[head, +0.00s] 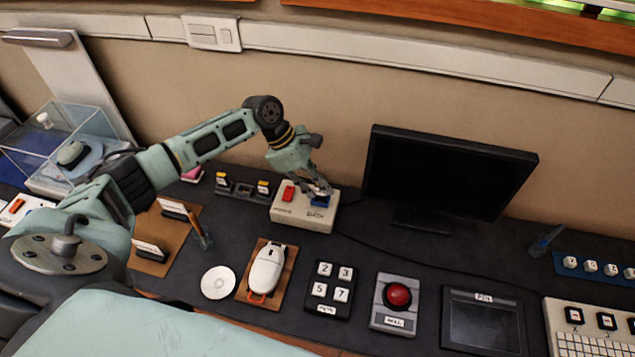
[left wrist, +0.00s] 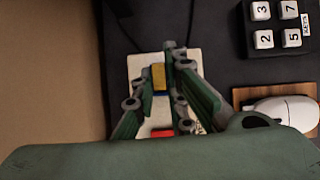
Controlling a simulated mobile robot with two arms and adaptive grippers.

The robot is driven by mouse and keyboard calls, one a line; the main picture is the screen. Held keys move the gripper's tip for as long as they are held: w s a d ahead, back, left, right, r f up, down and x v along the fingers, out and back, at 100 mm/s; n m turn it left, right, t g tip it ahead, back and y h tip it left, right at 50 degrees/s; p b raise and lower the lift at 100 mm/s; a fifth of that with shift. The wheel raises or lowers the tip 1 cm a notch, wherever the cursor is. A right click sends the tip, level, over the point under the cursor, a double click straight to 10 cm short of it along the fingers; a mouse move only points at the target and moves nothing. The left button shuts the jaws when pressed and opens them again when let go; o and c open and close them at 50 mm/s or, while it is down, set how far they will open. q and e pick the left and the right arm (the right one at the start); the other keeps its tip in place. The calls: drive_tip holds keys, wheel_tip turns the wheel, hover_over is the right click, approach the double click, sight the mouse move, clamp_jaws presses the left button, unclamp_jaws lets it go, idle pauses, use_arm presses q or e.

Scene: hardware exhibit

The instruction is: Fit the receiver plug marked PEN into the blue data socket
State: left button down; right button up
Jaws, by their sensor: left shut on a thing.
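The socket box (head: 305,211) stands below the wall, with a red socket (head: 288,191) on its left and the blue data socket (head: 320,201) above the DATA label. My left gripper (head: 319,188) is shut at the blue socket, pointing down. In the left wrist view, a small yellow-topped plug (left wrist: 158,75) sits between its fingers (left wrist: 161,80), right beside the blue socket (left wrist: 160,93). Its PEN marking cannot be read, and the fingers partly hide it; I cannot tell whether it is seated. My right gripper is not in view.
A rack (head: 243,190) left of the box holds two yellow-marked plugs with a gap between them. The monitor (head: 445,172) stands close on the right. A white mouse (head: 267,268), keypad (head: 328,289), red button (head: 397,296) and tablet (head: 484,325) lie in front.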

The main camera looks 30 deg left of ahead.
use_arm(q)
drive_tip(key=shift+f, duration=0.65)
idle(0.3)
drive_tip(key=c, duration=1.7)
unclamp_jaws()
drive_tip(key=shift+o, duration=0.2)
drive_tip(key=o, duration=0.4)
drive_tip(key=shift+o, duration=0.2)
drive_tip(key=shift+r, duration=0.1)
wheel_tip(320, 180, up, 7)
drive_tip(key=p, duration=0.9)
